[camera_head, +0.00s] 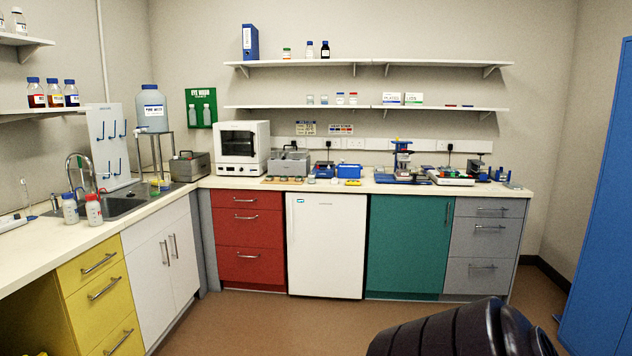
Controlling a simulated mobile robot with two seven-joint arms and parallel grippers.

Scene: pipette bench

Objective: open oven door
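A white benchtop oven (256,160) stands on the back counter, left of centre. Its front has a dark window (237,142) and a row of small controls below it. The oven door looks closed, though at this size I cannot make out a gap or the latch clearly. Neither of my grippers is in view, and nothing is touching the oven.
A grey box (189,166) stands left of the oven and a grey bath (289,162) right of it. Red drawers (243,236) are below. A tall blue cabinet (608,200) stands at the right. The brown floor (280,325) before the counter is clear.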

